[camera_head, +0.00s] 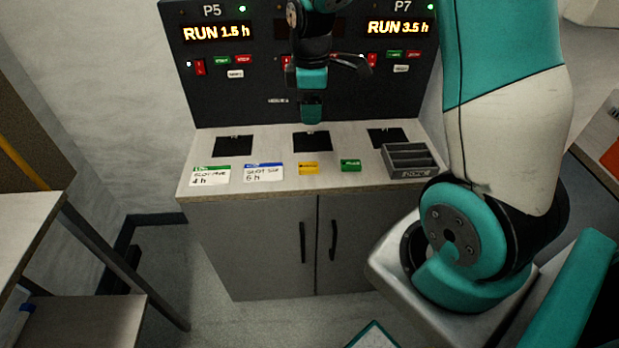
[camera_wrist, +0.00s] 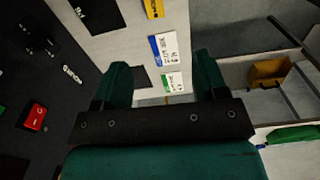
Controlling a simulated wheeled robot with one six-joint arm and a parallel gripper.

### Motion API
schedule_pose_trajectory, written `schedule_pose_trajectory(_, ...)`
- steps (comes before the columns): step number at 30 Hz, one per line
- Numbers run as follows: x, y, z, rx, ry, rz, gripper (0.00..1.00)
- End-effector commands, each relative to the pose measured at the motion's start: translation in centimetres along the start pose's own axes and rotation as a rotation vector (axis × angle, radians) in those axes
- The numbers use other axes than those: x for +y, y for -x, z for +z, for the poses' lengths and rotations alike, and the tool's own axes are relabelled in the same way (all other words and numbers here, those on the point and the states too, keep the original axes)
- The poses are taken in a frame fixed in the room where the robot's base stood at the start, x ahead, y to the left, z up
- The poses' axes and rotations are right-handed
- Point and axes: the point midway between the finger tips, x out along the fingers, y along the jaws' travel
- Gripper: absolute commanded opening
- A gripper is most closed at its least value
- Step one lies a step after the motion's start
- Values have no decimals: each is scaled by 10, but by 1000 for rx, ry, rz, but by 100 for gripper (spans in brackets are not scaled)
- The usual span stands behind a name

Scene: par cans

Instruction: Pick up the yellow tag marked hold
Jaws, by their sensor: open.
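The yellow tag (camera_head: 308,168) lies flat near the front edge of the counter, between a blue-topped card and a green tag. Its lettering is too small to read. In the wrist view the yellow tag (camera_wrist: 154,9) shows at the top edge, partly cut off. My gripper (camera_wrist: 163,72) is open and empty, its two dark green fingers spread apart. In the head view my gripper (camera_head: 312,108) hangs in front of the panel, above and behind the tag, apart from it.
Beside the tag lie the blue-topped card (camera_head: 263,172), a green-topped card (camera_head: 210,175) and the green tag (camera_head: 350,165). A grey tray (camera_head: 410,160) marked DONE stands at the right. The panel (camera_head: 270,60) with switches and displays rises behind the counter (camera_head: 270,135).

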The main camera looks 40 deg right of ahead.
Motion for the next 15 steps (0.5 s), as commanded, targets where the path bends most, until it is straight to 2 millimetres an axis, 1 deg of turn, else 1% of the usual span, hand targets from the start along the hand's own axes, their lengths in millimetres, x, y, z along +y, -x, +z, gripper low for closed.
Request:
schedule_pose_trajectory(1, 4, -9, 3, -7, 7, -3, 66)
schedule_pose_trajectory(3, 6, -19, 6, -11, 12, -4, 66)
schedule_pose_trajectory(5, 5, -30, 6, -12, 13, -5, 66)
schedule_pose_trajectory(12, 4, -85, 6, -11, 13, -7, 66)
schedule_pose_trajectory(15, 4, -104, 6, -10, 13, -5, 66)
